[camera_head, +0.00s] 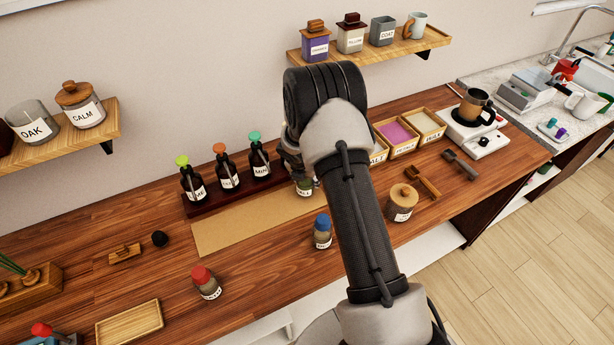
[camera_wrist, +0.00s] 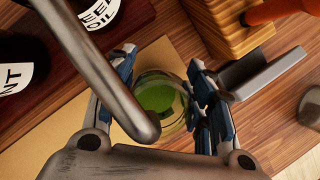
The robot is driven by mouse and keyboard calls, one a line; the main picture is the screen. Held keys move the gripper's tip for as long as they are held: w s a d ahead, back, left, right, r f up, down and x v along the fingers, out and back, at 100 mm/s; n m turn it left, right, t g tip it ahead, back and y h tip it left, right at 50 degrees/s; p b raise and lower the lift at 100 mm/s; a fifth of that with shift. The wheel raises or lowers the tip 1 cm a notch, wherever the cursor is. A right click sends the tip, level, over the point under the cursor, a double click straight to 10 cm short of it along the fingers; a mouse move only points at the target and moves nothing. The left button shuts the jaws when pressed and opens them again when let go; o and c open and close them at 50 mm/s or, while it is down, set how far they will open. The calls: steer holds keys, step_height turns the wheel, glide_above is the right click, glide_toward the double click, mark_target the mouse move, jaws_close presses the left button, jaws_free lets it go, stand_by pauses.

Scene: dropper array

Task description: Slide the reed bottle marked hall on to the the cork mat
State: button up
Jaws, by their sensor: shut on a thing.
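My gripper (camera_wrist: 163,88) is shut on a small clear bottle with green contents (camera_wrist: 154,96). In the head view this bottle (camera_head: 304,188) shows just below my gripper, with a white label too small to read. The tan cork mat (camera_head: 235,229) lies on the wooden counter in front of the dark bottle rack. The held bottle is at or over the mat's right end; I cannot tell whether it touches. In the wrist view the mat (camera_wrist: 45,148) shows beside it. My arm hides part of this area.
Several dark dropper bottles (camera_head: 228,176) stand in a rack behind the mat. A blue-capped jar (camera_head: 322,232) and a red-capped jar (camera_head: 206,282) stand in front. Wooden boxes (camera_head: 399,138) and a lidded jar (camera_head: 401,203) are to the right. The mat's left part is clear.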

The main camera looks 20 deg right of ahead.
steer(key=shift+f+b, duration=0.3)
steer(key=shift+f, duration=0.15)
steer(key=o, duration=1.4)
steer(key=s+a+r+m+b, duration=0.2)
steer(key=s+a+r+m, duration=0.35)
steer(key=r, duration=0.75)
steer(key=s+a+r+m+b, duration=0.2)
steer(key=s+r+m, duration=0.5)
steer(key=s+r, duration=0.45)
steer(key=s+a+r+m+y+b, duration=0.1)
steer(key=s+a+m+b, duration=0.1)
steer(key=s+m, duration=0.5)
steer(key=s+a+r+m+t+y+b, duration=0.1)
steer(key=s+a+m, duration=0.4)
steer(key=s, duration=0.7)
steer(key=m+y+b, duration=0.1)
steer(key=m, duration=0.1)
steer(key=shift+s+a+r+m, duration=0.2)
steer(key=shift+m, duration=0.15)
